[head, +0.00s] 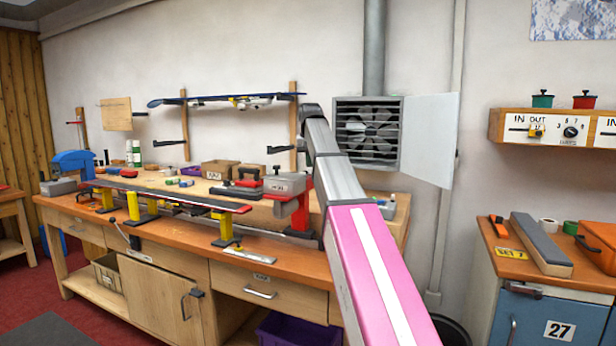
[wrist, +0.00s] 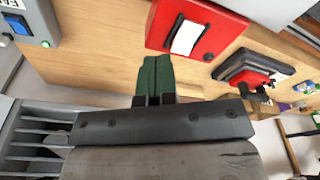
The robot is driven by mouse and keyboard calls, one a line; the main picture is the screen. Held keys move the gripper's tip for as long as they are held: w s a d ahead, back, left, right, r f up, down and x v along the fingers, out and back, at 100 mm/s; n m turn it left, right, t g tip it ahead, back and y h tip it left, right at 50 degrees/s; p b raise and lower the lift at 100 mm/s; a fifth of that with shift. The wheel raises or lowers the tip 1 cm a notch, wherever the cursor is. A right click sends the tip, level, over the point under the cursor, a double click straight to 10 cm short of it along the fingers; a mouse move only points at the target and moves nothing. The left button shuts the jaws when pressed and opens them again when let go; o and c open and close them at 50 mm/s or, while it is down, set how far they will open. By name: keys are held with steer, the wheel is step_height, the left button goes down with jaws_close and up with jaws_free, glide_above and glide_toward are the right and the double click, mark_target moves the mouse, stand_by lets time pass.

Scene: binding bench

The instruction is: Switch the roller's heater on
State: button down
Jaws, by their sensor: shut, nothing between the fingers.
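My gripper (wrist: 157,64) shows in the wrist view as two green fingers pressed together, shut and empty, beyond a dark bar with screws. I cannot tell whether this box belongs to the roller's heater, or how the switch is set. In the head view my arm reaches over the bench's right end. My gripper is hidden there, and I cannot pick out the roller for certain.
In the wrist view, a red box (wrist: 226,28) with a white label is just beyond the fingers. In the head view, the wooden bench (head: 190,222) carries a long rail, yellow posts and a grey box (head: 286,184). A vent fan (head: 368,130) with an open door is behind my arm.

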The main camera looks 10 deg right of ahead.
mark_target(309, 177)
steer(key=shift+f, duration=1.7)
stand_by(1.2)
steer(key=shift+r, duration=3.55)
steer(key=shift+s, duration=0.1)
